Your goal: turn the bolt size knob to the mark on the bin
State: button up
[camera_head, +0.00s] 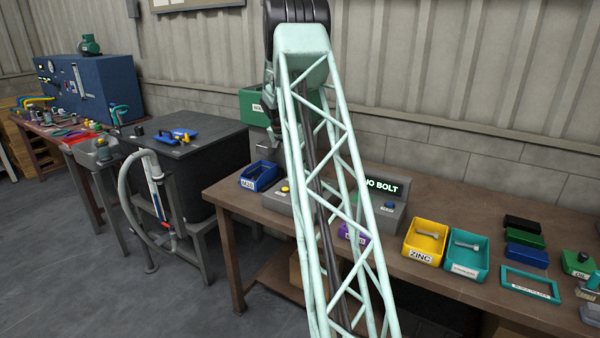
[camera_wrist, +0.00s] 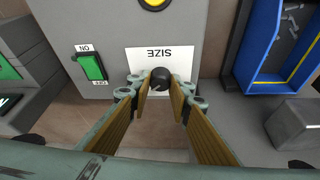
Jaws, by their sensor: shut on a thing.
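The black size knob (camera_wrist: 160,76) is on the grey machine front, at the edge of a white plate printed SIZE (camera_wrist: 160,58), which appears upside down in the wrist view. My gripper (camera_wrist: 160,88) is shut on the knob, with one wood-coloured finger on each side. The knob's pointer and any scale marks cannot be made out. A blue bin (camera_wrist: 262,78) with bolts is at the upper right; in the head view the blue bin (camera_head: 247,184) stands left of the machine, its label too small to read. My arm hides the knob in the head view.
A green ON/OFF switch (camera_wrist: 90,66) is left of the knob, and a yellow button (camera_wrist: 153,3) is beyond it. The head view shows a NO BOLT display (camera_head: 385,187), a yellow ZINC bin (camera_head: 412,245) and a teal bin (camera_head: 456,271) to the right.

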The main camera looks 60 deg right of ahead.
jog(key=o, duration=0.9)
jog(key=shift+v, duration=6)
jog(key=shift+a, duration=0.1)
